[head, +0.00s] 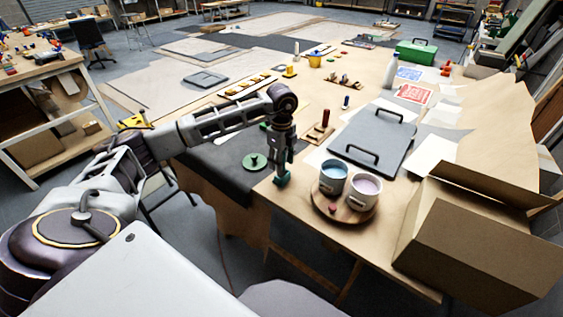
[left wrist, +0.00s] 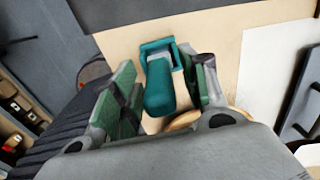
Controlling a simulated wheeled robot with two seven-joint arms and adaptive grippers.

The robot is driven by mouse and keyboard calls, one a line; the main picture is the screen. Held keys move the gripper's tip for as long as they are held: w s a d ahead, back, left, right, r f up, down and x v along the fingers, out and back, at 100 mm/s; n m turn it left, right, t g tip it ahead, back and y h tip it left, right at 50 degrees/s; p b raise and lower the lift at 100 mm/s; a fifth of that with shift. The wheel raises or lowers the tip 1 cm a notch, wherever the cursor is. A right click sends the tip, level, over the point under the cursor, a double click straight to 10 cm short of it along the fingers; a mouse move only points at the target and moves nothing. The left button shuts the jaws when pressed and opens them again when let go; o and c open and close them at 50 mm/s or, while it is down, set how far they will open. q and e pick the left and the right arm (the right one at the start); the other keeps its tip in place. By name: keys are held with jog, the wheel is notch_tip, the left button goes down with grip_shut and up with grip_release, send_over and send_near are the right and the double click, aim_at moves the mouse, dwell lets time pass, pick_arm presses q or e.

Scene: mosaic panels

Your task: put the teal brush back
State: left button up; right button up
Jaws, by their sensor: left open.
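My left gripper (head: 283,172) points down over the near edge of the table, left of the paint pots. In the left wrist view its two green-padded fingers (left wrist: 160,95) stand apart, one on each side of the teal brush (left wrist: 160,88). The brush shows as a rounded teal body, with a teal rim and a grey patch at its far end. I cannot tell whether the fingers touch it. In the head view the gripper hides most of it. A wooden block (head: 318,135) with an upright red piece stands behind the gripper. My right gripper is not in view.
A green disc with a knob (head: 254,161) lies on the dark mat. A grey panel with handles (head: 374,136) and an open carton (head: 470,240) lie right.

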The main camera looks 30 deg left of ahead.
pick_arm(q)
notch_tip(320, 180, up, 10)
jog(key=shift+r+b, duration=0.1)
jog(key=shift+b, duration=0.3)
jog(key=shift+r, duration=0.65)
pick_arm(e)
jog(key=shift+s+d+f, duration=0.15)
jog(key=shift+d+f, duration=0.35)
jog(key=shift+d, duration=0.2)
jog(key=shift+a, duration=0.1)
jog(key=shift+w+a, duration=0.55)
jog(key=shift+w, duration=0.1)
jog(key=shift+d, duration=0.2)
